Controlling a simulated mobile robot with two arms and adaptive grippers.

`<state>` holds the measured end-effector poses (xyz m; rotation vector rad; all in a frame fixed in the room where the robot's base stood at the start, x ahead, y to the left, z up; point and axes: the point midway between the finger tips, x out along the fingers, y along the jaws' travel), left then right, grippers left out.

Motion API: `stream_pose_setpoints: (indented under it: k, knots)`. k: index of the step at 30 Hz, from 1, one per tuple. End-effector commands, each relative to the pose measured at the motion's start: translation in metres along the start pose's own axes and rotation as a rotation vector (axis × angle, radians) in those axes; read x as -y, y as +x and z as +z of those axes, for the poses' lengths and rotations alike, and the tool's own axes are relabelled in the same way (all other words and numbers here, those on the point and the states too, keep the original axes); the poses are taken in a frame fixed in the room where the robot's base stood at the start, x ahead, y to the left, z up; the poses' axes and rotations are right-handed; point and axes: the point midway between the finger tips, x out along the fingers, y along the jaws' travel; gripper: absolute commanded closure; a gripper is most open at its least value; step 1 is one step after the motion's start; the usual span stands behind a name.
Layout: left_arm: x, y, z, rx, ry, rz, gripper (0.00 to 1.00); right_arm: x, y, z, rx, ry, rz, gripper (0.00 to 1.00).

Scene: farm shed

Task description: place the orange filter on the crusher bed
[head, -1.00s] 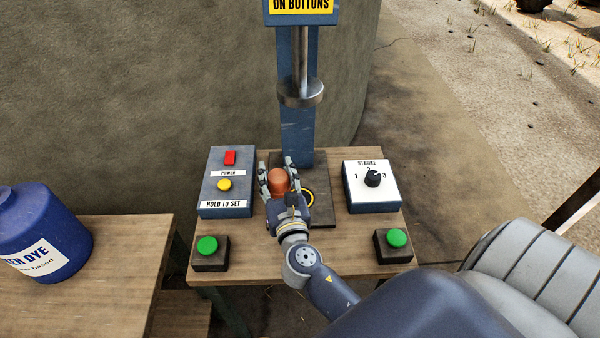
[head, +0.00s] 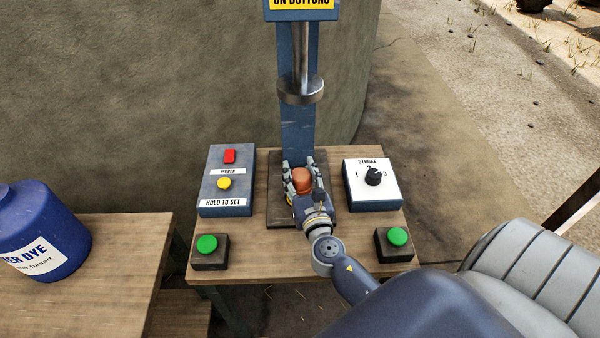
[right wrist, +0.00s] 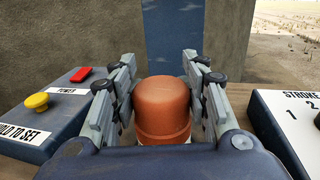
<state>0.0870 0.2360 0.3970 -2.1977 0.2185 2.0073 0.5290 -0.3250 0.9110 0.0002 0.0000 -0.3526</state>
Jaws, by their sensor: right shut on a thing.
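The orange filter (head: 302,179) is a short rounded cylinder, upright between the fingers of my right gripper (head: 302,177). In the right wrist view the filter (right wrist: 162,106) fills the gap between both fingers of the right gripper (right wrist: 163,100), which is shut on it. The crusher bed (head: 278,215) is a dark plate on the table, at the foot of the blue press column. The gripper and filter are over the bed, below the round ram (head: 300,91). The filter's underside is hidden, so I cannot tell if it touches the bed. My left gripper is not in view.
A power box (head: 226,200) stands left of the bed, and a stroke dial box (head: 372,191) stands right. Green buttons (head: 207,244) (head: 398,237) sit at the table's front corners. A blue dye jug (head: 45,225) stands on the left table.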

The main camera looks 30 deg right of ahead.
Motion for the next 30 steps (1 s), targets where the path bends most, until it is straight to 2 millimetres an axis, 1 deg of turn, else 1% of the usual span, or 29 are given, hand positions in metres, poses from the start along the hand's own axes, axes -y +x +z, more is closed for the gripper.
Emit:
stream_pose_setpoints:
  k: [1, 2, 3, 4, 5, 14, 17, 20, 23, 30]
  knots:
    - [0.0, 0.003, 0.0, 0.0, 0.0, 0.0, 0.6, 0.0, 0.0, -0.002, 0.001, 0.0, 0.0, 1.0]
    - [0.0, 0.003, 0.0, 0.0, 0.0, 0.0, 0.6, 0.0, 0.0, -0.003, 0.0, 0.0, 0.0, 0.56]
    - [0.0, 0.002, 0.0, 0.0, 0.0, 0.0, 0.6, 0.0, 0.0, -0.002, 0.0, 0.0, 0.0, 0.47]
    - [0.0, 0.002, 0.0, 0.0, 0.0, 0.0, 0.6, 0.0, 0.0, -0.002, 0.0, 0.0, 0.0, 0.41]
    - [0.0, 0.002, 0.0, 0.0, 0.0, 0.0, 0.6, 0.0, 0.0, -0.002, 0.0, 0.0, 0.0, 0.37]
    - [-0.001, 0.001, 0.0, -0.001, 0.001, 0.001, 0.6, 0.0, 0.0, -0.002, 0.0, 0.0, 0.0, 0.37]
    - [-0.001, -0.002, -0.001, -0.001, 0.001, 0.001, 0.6, 0.0, 0.0, 0.002, 0.0, 0.0, 0.0, 0.37]
    - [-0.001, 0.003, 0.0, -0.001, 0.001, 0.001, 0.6, 0.0, -0.012, -0.002, -0.002, 0.0, 0.001, 0.37]
    - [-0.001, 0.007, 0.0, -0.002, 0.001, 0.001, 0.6, 0.0, -0.03, -0.003, -0.004, 0.001, 0.0, 0.37]
    - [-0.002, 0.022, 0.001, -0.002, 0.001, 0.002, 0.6, 0.0, -0.081, -0.004, -0.003, 0.0, 0.001, 0.37]
